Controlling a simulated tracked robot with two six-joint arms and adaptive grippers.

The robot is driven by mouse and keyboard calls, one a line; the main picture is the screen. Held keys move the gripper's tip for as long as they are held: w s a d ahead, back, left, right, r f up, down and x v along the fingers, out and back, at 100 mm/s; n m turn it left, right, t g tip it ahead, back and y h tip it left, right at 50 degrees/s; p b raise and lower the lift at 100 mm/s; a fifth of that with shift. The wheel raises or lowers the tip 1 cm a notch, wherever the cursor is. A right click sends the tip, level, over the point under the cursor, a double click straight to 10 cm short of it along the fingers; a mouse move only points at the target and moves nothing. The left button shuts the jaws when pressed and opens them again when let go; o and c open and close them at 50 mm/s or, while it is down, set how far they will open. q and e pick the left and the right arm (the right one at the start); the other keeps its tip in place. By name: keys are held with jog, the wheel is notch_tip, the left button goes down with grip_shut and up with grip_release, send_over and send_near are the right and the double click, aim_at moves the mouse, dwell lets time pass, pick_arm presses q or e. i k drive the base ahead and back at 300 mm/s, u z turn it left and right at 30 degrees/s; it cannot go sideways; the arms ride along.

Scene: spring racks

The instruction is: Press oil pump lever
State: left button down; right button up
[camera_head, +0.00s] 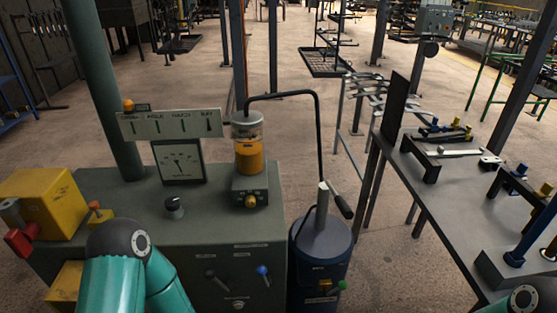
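A dark blue drum with a grey conical top (322,240) stands on the floor to the right of the green cabinet; it looks like the oil pump. A lever with a black grip (342,206) angles down to the right from the pump's upright rod. A black pipe (318,130) runs from the pump up and over to a glass cylinder of orange oil (249,150) on the cabinet. My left arm shows at the lower left in front of the cabinet, and a joint of my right arm at the lower right corner. Neither gripper is in view.
The green cabinet (225,215) carries a dial gauge (179,160), a black knob (174,207) and a yellow box (42,207). A grey bench (440,185) with brackets and blocks stands right of the pump. Some floor is free between pump and bench.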

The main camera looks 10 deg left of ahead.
aim_at(346, 211)
jog(key=z, duration=1.3)
jog(key=k, duration=0.8)
jog(key=u, duration=3.6)
jog(key=k, duration=0.1)
jog(key=z, duration=1.85)
jog(key=i, duration=1)
jog(key=z, duration=0.1)
